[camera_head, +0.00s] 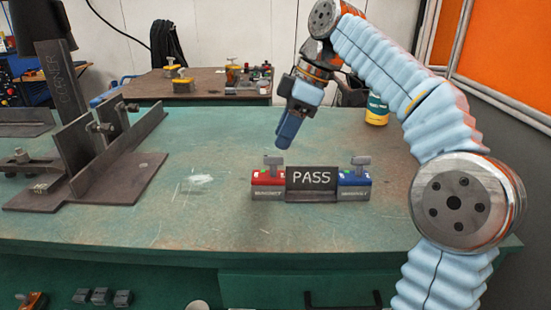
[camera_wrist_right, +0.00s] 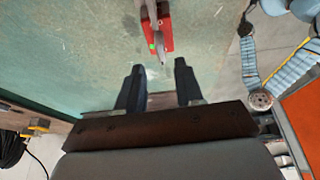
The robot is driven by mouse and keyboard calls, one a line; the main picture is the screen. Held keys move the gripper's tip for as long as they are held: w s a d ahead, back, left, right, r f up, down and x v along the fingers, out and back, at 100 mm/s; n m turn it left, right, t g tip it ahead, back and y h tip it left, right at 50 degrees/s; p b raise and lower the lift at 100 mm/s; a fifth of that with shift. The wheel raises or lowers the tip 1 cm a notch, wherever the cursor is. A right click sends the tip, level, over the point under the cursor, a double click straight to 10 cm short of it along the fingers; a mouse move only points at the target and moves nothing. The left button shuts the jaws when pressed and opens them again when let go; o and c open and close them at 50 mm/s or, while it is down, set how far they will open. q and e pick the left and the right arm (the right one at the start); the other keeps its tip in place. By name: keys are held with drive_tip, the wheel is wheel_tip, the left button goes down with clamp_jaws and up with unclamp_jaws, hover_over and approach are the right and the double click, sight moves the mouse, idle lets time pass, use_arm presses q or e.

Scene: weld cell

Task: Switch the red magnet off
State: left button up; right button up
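The red magnet (camera_head: 268,184) sits on the green table at the left end of a dark plate marked PASS (camera_head: 311,184). A grey handle (camera_head: 273,162) stands on its top. In the right wrist view the red magnet (camera_wrist_right: 166,37) lies just beyond the fingertips, with a green mark on it. My right gripper (camera_head: 284,141) points down, above and slightly right of the handle, apart from it. In the wrist view its two dark fingers (camera_wrist_right: 159,70) are spread with nothing between them. My left gripper is not in view.
A blue magnet (camera_head: 354,182) with a grey handle stands at the plate's right end. A dark steel corner fixture (camera_head: 110,160) with clamps fills the table's left. A yellow-and-teal can (camera_head: 376,110) is at the back right. The table front (camera_head: 200,225) is clear.

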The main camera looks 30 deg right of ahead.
sight(274, 156)
drive_tip(key=shift+b+x, duration=0.4)
drive_tip(key=shift+x, duration=2)
drive_tip(key=shift+c, duration=0.4)
drive_tip(key=shift+s, duration=0.1)
clamp_jaws()
